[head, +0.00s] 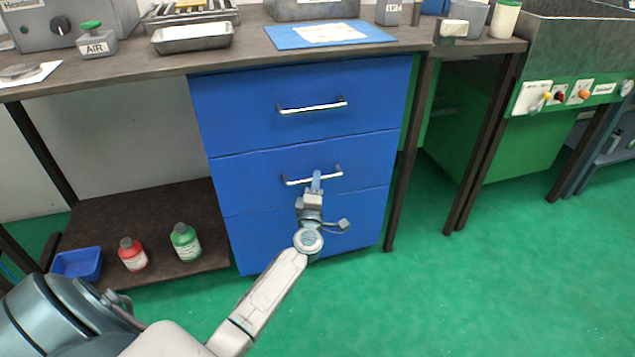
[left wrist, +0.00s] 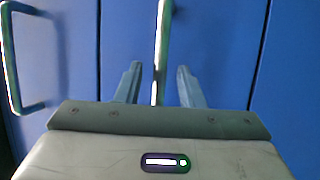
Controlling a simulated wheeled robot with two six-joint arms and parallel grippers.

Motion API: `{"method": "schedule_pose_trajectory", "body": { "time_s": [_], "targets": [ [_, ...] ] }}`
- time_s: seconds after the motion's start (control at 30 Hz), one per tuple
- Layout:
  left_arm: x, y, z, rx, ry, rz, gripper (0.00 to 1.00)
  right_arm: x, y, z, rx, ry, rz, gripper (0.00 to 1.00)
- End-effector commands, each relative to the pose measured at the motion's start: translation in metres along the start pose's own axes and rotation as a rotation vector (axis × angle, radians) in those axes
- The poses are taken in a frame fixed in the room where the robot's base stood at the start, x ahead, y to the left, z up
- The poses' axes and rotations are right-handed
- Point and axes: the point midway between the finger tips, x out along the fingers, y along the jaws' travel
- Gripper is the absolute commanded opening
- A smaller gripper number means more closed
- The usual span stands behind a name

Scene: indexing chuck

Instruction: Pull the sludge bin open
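A blue cabinet has a top drawer (head: 300,95), a middle drawer (head: 250,178) and a bottom drawer (head: 255,245). No label reading sludge bin shows on them. My left gripper (head: 316,182) is at the metal handle (head: 296,182) of the middle drawer. In the left wrist view the gripper (left wrist: 158,78) is open, with one finger on each side of this handle (left wrist: 162,40) and a gap on both sides. Another handle (left wrist: 10,70) shows at the left there. My arm hides part of the bottom drawer, including any handle. My right gripper is not in view.
The top drawer's handle (head: 312,106) is above my gripper. A workbench top (head: 250,55) overhangs the cabinet. A red bottle (head: 132,255), a green bottle (head: 186,243) and a blue tray (head: 77,264) sit on the low shelf at left. The green floor (head: 480,260) at right is clear.

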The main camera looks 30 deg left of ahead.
Motion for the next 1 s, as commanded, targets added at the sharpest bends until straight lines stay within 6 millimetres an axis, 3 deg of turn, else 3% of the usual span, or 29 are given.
{"method": "schedule_pose_trajectory", "body": {
  "time_s": [0.2,0.5,0.7,1.0],
  "targets": [
    [0.020,-0.001,0.001,0.000,-0.001,0.000,0.35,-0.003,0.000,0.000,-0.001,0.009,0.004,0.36],
    [0.022,0.000,0.000,0.000,-0.001,-0.001,0.35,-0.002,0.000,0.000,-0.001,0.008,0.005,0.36],
    [0.022,0.000,0.000,0.000,-0.001,-0.001,0.00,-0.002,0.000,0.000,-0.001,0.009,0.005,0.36],
    [0.022,-0.001,0.000,0.000,-0.001,-0.002,0.00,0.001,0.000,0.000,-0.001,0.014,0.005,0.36]
  ]
}}
